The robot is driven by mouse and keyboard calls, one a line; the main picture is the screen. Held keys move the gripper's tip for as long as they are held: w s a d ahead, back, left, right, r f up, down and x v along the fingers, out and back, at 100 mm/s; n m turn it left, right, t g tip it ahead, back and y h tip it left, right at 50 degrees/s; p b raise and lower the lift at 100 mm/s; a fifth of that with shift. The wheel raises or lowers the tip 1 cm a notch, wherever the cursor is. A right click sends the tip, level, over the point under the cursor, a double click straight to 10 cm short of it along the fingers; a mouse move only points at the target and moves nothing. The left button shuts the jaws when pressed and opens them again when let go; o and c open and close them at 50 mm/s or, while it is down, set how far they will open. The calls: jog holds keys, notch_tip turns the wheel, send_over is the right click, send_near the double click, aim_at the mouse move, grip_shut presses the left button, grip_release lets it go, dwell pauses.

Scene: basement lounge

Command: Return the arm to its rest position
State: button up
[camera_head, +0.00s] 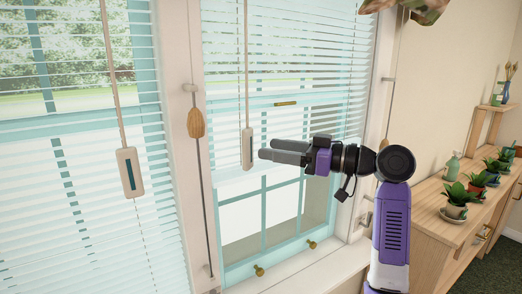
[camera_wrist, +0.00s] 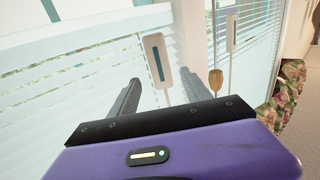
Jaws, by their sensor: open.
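My gripper (camera_head: 265,152) is stretched out to the left at the end of my purple and black arm, in front of the right window in the head view. Its two grey fingers also show in the wrist view (camera_wrist: 160,92), apart with nothing held between them. A beige blind pull (camera_head: 247,148) with a dark slot hangs on a cord just left of the fingertips. In the wrist view a like pull (camera_wrist: 157,62) shows beyond and between the fingers. I cannot tell whether the fingers touch it.
Another pull (camera_head: 130,172) hangs before the left window blind (camera_head: 80,150). A wooden tassel (camera_head: 196,123) hangs by the frame between the windows. A wooden cabinet (camera_head: 430,225) with several potted plants stands at the right. Patterned fabric (camera_head: 425,10) hangs at the top.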

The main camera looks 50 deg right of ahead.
jog(key=shift+v, duration=1.05)
